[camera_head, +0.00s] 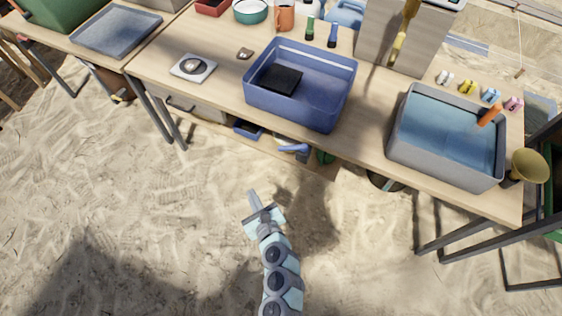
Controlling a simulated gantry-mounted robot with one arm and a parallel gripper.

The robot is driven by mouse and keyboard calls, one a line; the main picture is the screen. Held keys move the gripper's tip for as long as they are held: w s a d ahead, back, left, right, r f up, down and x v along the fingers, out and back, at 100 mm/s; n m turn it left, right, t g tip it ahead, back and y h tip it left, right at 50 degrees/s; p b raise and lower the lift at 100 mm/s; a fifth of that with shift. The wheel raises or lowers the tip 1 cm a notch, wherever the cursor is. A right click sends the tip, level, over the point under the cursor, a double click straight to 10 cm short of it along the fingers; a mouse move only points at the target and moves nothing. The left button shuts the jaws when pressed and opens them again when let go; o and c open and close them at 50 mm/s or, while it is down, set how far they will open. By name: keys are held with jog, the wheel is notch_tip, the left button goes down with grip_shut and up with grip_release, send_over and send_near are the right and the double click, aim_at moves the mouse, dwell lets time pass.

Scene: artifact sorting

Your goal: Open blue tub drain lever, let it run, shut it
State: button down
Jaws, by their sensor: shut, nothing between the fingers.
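The blue tub (284,112) stands on the wooden table, with a flat black block (281,80) inside at its left. I see no clear water surface in it. A blue lever-like handle (293,148) shows just below the table's front edge, under the tub, beside a pale part. Its exact setting is too small to tell. My gripper (252,196) is shut and empty. It is over the sand, in front of the table, below and left of the lever in the picture and apart from it.
A grey tub (440,170) with blue water and an orange-handled tool (490,115) stands at the right. A small blue tray (248,130) and a green item (325,156) are below the table edge. Dark table legs stand left and right. Sand in front is clear.

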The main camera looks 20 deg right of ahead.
aim_at(292, 148)
jog(key=s+d+r+m+t+h, duration=0.2)
jog(key=s+d+r+m+h, duration=0.4)
jog(key=d, duration=0.4)
jog(key=b+x, duration=0.3)
jog(key=x, duration=1)
jog(key=shift+w+r+y+b, duration=0.25)
jog(key=shift+w+y+b, duration=0.05)
jog(key=shift+w+y, duration=0.15)
